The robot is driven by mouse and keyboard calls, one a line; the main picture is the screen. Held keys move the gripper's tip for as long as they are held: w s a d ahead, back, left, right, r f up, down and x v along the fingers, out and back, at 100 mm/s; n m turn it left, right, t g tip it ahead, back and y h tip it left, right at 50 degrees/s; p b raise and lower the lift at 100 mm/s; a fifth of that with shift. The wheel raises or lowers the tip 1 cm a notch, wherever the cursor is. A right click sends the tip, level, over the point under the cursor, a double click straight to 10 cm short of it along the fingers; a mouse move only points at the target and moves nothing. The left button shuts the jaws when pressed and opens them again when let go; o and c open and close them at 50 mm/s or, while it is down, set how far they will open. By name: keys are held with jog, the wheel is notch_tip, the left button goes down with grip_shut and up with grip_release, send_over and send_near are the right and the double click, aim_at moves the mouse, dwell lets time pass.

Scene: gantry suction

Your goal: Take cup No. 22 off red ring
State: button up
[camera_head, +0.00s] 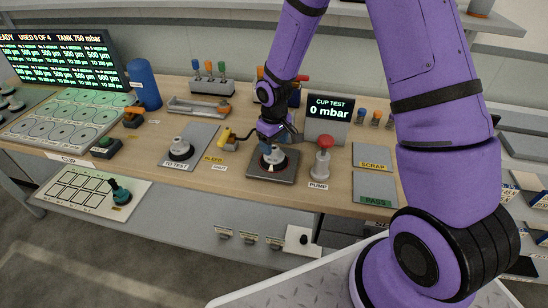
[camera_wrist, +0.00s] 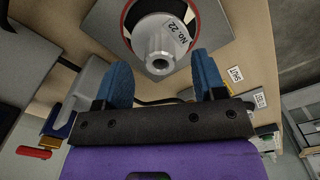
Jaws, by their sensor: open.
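Cup No. 22 (camera_wrist: 160,38) is a pale grey piece with a hollow stem and a "No. 22" label. It sits on the red ring (camera_wrist: 126,27), of which only parts of the rim show around it. In the head view the cup (camera_head: 273,158) stands on a dark square plate (camera_head: 255,171), partly hidden by my gripper. My gripper (camera_wrist: 162,78) is open, with its two blue fingers on either side and short of the stem, nothing between them. In the head view my gripper (camera_head: 271,144) is just above the cup.
The CUP TEST display (camera_head: 329,110) behind reads 0 mbar. Another cup (camera_head: 180,149) sits on the TO TEST pad (camera_head: 202,134). SCRAP (camera_head: 371,154) and PASS (camera_head: 374,186) pads look empty.

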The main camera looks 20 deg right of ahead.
jog(key=shift+f, duration=1.25)
jog(key=shift+c, duration=0.5)
jog(key=c, duration=1)
jog(key=shift+o, duration=0.2)
jog(key=shift+r, duration=0.1)
